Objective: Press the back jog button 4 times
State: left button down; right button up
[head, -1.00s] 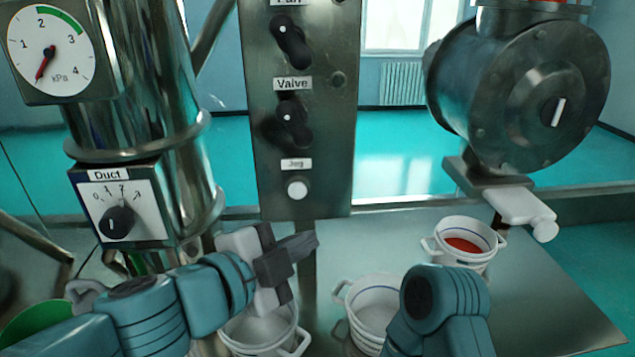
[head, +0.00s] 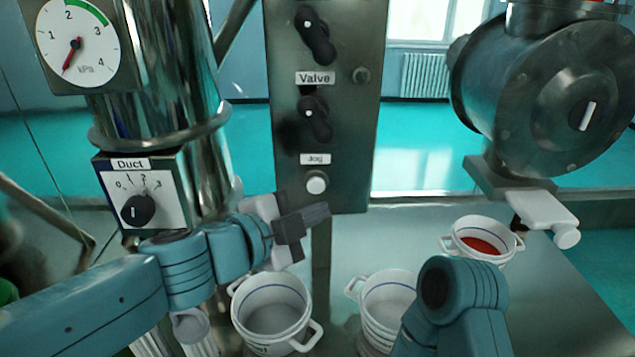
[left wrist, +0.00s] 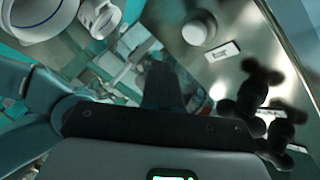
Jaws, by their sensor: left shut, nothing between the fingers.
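The white round jog button (head: 316,182) sits low on the grey metal panel (head: 352,140), under the label "Jog" (head: 316,159). My left gripper (head: 318,217) is shut and empty, just below the button and apart from it in the head view. In the left wrist view the button (left wrist: 196,32) is at the top, right of the dark shut fingers (left wrist: 162,85). The gap between fingertips and button is hard to judge. My right arm shows at the lower right, but its gripper is not in view.
Black knobs, one labelled "Valve" (head: 315,78), sit above the button. A duct dial (head: 143,200) is at the left. White pots (head: 272,305) (head: 388,300) stand below, and one with red contents (head: 482,240) stands at the right. A round metal housing (head: 545,90) is at the upper right.

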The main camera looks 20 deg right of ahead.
aim_at(316, 186)
pick_arm(q)
jog(key=w, duration=0.1)
jog(key=w+p, duration=0.1)
jog(key=w, duration=0.1)
jog(key=shift+d, duration=0.35)
dwell(0.5)
jog(key=shift+r+p, duration=0.1)
jog(key=shift+p, duration=0.25)
dwell(0.9)
jog(key=shift+w+d+p, duration=0.15)
jog(key=shift+w+p, duration=0.15)
jog(key=shift+w, duration=0.15)
